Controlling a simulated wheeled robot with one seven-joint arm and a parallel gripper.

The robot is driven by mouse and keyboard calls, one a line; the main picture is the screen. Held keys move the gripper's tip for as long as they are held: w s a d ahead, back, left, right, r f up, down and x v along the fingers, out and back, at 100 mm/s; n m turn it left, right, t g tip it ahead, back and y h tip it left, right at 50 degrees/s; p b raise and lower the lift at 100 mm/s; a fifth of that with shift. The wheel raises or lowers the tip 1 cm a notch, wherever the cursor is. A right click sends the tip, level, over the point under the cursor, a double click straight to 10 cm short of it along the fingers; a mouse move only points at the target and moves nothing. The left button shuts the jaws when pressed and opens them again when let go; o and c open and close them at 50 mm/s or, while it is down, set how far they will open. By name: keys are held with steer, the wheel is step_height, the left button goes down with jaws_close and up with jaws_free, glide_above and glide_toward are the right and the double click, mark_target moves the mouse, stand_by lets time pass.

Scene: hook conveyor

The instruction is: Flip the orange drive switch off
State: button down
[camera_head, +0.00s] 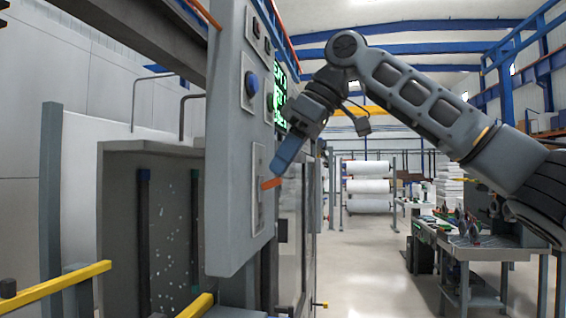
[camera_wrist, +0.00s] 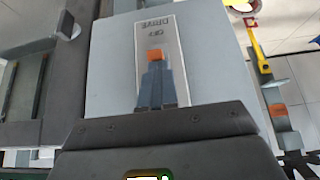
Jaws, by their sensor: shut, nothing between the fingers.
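The orange drive switch (camera_head: 272,183) is a small lever that sticks out from a light plate on the grey control panel (camera_head: 231,150). In the wrist view the orange lever (camera_wrist: 155,54) shows just beyond my fingertips, on a plate (camera_wrist: 176,50) with dark lettering that appears upside down. My gripper (camera_head: 278,171) is shut, its blue fingers (camera_wrist: 155,72) together and empty. In the head view the fingertips are right above the lever and point down toward it. I cannot tell whether they touch it.
A blue knob (camera_head: 251,83) and other buttons sit higher on the panel, beside a green-lit display (camera_head: 281,92). Yellow rails (camera_head: 57,291) stand at the lower left. A workbench (camera_head: 470,246) stands at the right. The floor (camera_head: 375,262) between is clear.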

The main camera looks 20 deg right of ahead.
mark_target(281, 181)
steer(key=shift+f+b, duration=0.2)
steer(key=shift+b, duration=0.1)
steer(key=f+t+y+b, duration=0.1)
steer(key=t+y+b, duration=0.1)
steer(key=b, duration=0.1)
steer(key=shift+s+d+f+y, duration=0.3)
steer(key=shift+s+d+f, duration=0.05)
steer(key=shift+d+f, duration=0.05)
steer(key=shift+s+d+f+t+y+b, duration=0.15)
steer(key=shift+d+t+y+b, duration=0.05)
steer(key=shift+t+y+b, duration=0.3)
steer(key=shift+s+d+f+t+y+b, duration=0.15)
steer(key=shift+t+y+b, duration=0.2)
steer(key=shift+y, duration=0.25)
steer(key=shift+w+r, duration=0.1)
steer(key=shift+r+p, duration=0.7)
steer(key=shift+p, duration=0.1)
steer(key=b+v, duration=0.1)
steer(key=v, duration=0.6)
steer(key=shift+d+r, duration=0.2)
steer(key=shift+d, duration=0.15)
